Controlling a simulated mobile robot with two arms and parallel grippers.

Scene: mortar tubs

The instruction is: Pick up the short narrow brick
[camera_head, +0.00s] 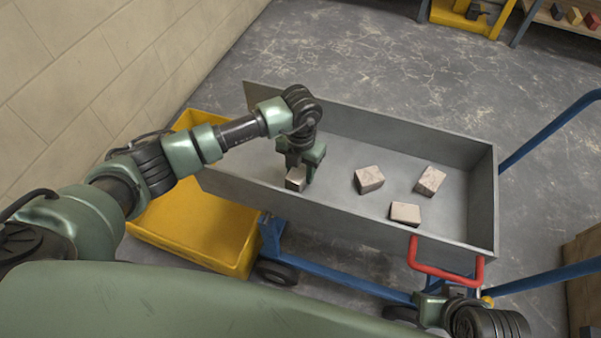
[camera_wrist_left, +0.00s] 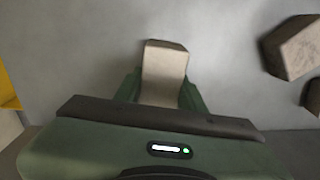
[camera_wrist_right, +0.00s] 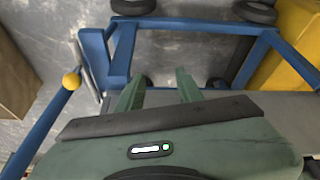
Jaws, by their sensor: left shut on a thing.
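My left gripper (camera_head: 302,172) points down into the grey metal tray (camera_head: 350,226) and is shut on a small pale brick (camera_head: 296,178). In the left wrist view the brick (camera_wrist_left: 164,66) sits between the two green fingers, its far end sticking out past them. I cannot tell whether it touches the tray floor. Three other pale bricks lie apart to the right: one nearest (camera_head: 369,179), one at the far right (camera_head: 431,181) and one toward the front (camera_head: 405,213). My right gripper (camera_wrist_right: 158,82) is outside the tray, its fingers apart with nothing between them.
A yellow tub (camera_head: 190,222) stands to the left by the block wall. The tray floor right of my left gripper has free room between bricks.

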